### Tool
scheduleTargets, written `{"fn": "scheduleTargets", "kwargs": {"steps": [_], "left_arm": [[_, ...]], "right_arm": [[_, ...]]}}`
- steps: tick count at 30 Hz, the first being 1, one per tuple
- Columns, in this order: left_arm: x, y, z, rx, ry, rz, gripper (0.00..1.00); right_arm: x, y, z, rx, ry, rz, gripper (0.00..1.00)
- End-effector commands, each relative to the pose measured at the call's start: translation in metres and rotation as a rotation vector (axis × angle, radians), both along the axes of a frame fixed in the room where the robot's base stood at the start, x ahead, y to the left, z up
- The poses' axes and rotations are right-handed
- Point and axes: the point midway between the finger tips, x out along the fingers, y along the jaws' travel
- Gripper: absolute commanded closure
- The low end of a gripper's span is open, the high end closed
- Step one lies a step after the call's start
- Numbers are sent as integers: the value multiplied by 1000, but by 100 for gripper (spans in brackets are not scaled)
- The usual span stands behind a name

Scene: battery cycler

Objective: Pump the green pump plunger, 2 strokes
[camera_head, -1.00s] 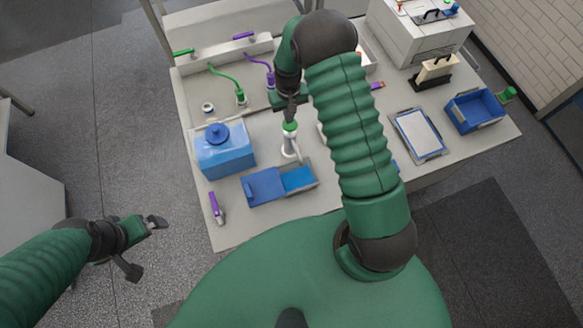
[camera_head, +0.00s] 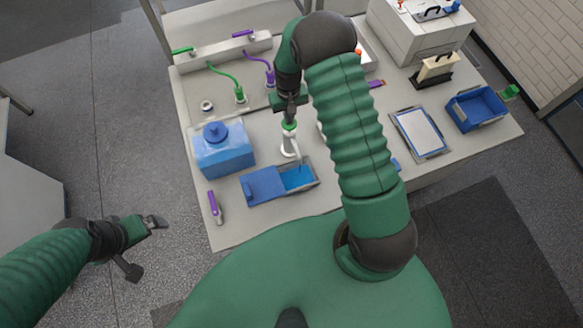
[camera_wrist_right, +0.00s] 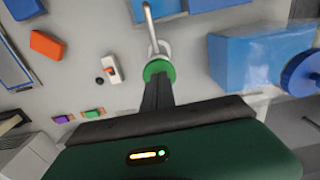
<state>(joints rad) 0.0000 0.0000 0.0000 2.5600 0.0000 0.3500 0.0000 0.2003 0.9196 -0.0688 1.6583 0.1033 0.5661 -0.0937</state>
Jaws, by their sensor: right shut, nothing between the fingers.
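The pump, white with a spout (camera_head: 289,147), stands on the table with its green plunger top (camera_head: 289,128) uppermost. My right gripper (camera_head: 289,117) is shut and empty, directly above the green top. In the right wrist view the shut fingers (camera_wrist_right: 157,88) reach the green top (camera_wrist_right: 159,70) and hide part of it; they look to touch it. The spout (camera_wrist_right: 149,22) points toward a blue tray (camera_head: 265,200) in front of the pump. My left gripper (camera_head: 146,246) is open and empty, off the table at the left.
A blue container with a round cap (camera_head: 224,155) stands left of the pump. A purple-handled tool (camera_head: 213,203) lies at the front left. Green (camera_head: 224,73) and purple (camera_head: 256,61) hoses are behind. A framed panel (camera_head: 419,132) and a blue bin (camera_head: 476,108) are at right.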

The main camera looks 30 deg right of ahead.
Motion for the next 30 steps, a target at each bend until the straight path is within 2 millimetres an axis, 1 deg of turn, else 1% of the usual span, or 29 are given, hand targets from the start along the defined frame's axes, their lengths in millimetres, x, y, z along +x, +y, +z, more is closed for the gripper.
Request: {"fn": "scheduleTargets", "kwargs": {"steps": [21,30], "left_arm": [[0,0,-19,0,0,0,0],[0,0,-15,0,0,0,0]], "right_arm": [[-1,0,-28,-1,2,-1,100],[-1,0,-23,0,3,-1,100]]}}
